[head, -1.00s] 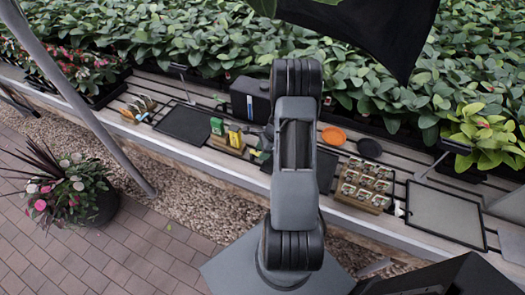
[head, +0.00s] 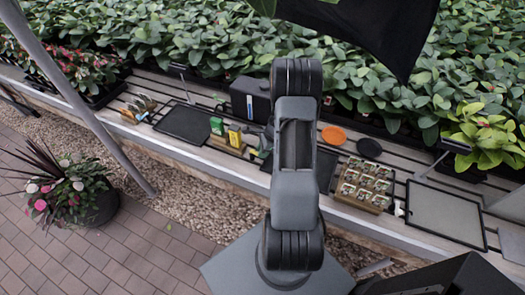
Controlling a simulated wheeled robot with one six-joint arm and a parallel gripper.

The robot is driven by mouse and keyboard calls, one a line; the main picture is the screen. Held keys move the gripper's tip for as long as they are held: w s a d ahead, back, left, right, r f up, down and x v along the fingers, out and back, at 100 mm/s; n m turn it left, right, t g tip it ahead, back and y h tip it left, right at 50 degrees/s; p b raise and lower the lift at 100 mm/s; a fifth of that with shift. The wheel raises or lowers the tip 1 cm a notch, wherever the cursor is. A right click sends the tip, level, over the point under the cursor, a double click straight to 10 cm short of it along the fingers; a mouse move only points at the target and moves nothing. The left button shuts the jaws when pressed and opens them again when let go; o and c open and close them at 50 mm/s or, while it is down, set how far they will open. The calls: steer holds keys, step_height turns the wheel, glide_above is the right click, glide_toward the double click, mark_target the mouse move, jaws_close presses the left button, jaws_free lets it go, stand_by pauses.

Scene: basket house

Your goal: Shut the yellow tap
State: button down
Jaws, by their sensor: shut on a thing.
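I cannot make out a yellow tap in the head view. A dark box-shaped container (head: 249,99) with a small blue-and-white label stands at the back of the slatted bench, just left of my arm. My upright arm covers the bench right beside this container, so anything there is hidden. My gripper cannot be made out behind the arm, and neither can what its jaws touch.
Green and yellow packets (head: 234,137) stand in a holder left of my arm. Right of it are an orange disc (head: 334,135), a black disc (head: 369,147) and a wooden tray of small pots (head: 364,186). Flat trays (head: 184,123) (head: 446,214) lie at both sides. A pole (head: 90,110) rises left.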

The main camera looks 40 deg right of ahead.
steer(key=m, duration=0.1)
steer(key=a+m+t+b, duration=0.1)
steer(key=m, duration=0.1)
steer(key=shift+s+a+h, duration=0.2)
steer(key=shift+a+h, duration=0.1)
steer(key=m, duration=0.1)
steer(key=a+m+h+b, duration=0.1)
steer(key=m, duration=0.1)
steer(key=a+m+t, duration=0.1)
steer(key=m, duration=0.1)
steer(key=shift+w+h+b, duration=0.15)
steer(key=shift+h+b, duration=0.15)
steer(key=shift+b, duration=0.05)
steer(key=m, duration=0.1)
steer(key=a+m+h, duration=0.1)
steer(key=m, duration=0.1)
steer(key=shift+w+a+m+t+b, duration=0.25)
steer(key=shift+w+m+t+b, duration=0.05)
steer(key=shift+w, duration=0.1)
steer(key=shift+w+a+m+h, duration=0.35)
steer(key=shift+m+h, duration=0.1)
steer(key=shift+m, duration=0.55)
steer(key=shift+w+a+m+h, duration=0.25)
steer(key=shift+w+m+h, duration=0.15)
steer(key=shift+m, duration=0.6)
steer(key=shift+r, duration=0.1)
steer(key=c, duration=1)
jaws_free()
